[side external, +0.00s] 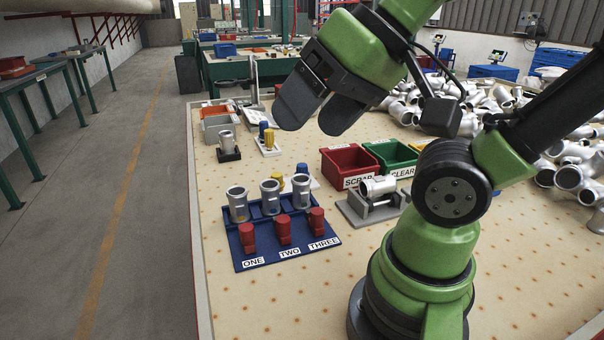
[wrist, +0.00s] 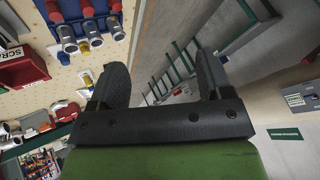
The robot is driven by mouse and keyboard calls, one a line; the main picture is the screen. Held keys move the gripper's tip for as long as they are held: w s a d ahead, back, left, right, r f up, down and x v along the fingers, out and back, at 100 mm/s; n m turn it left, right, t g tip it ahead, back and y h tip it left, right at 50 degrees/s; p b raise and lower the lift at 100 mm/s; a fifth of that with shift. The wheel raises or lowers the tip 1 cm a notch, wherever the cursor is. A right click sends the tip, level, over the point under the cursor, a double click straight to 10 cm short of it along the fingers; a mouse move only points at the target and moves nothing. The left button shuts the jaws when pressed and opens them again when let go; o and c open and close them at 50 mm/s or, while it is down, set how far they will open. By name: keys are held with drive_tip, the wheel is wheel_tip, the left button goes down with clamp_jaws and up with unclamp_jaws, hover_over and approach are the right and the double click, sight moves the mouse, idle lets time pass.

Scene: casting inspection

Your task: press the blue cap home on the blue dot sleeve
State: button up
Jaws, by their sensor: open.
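Two white plates hold small blue and yellow pieces. On the rear plate, a blue piece (side external: 263,129) stands by a yellow one (side external: 269,139). I cannot tell which blue piece is the cap. A grey sleeve-like part (side external: 227,142) stands on a black block, and several grey sleeves, one at the left (side external: 238,205), stand on a blue rack. No blue dot is readable. My gripper (side external: 315,112) is open and empty, high above the table; its fingers also show in the wrist view (wrist: 160,82).
The blue rack (side external: 262,262) carries red pieces and labels ONE, TWO, THREE. A red SCRAP bin (side external: 350,163) and green CLEAR bin (side external: 392,154) stand behind a grey cradle (side external: 362,216) holding a casting. Loose castings crowd the right. The table's front is clear.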

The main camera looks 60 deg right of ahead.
drive_tip(key=w+d+m+h, duration=0.2)
drive_tip(key=w+d+m, duration=0.4)
drive_tip(key=w+m, duration=0.35)
drive_tip(key=m+g+h, duration=0.2)
drive_tip(key=m+g, duration=0.1)
drive_tip(key=m, duration=2.5)
hover_over(303, 165)
drive_tip(key=s+a, duration=0.2)
drive_tip(key=s, duration=0.1)
wheel_tip(303, 165, down, 20)
drive_tip(key=x, duration=0.4)
drive_tip(key=shift+w+d+f, duration=0.1)
drive_tip(key=shift+d, duration=0.1)
drive_tip(key=shift+x, duration=2.8)
drive_tip(key=shift+s, duration=0.2)
drive_tip(key=c, duration=1)
drive_tip(key=shift+o, duration=0.2)
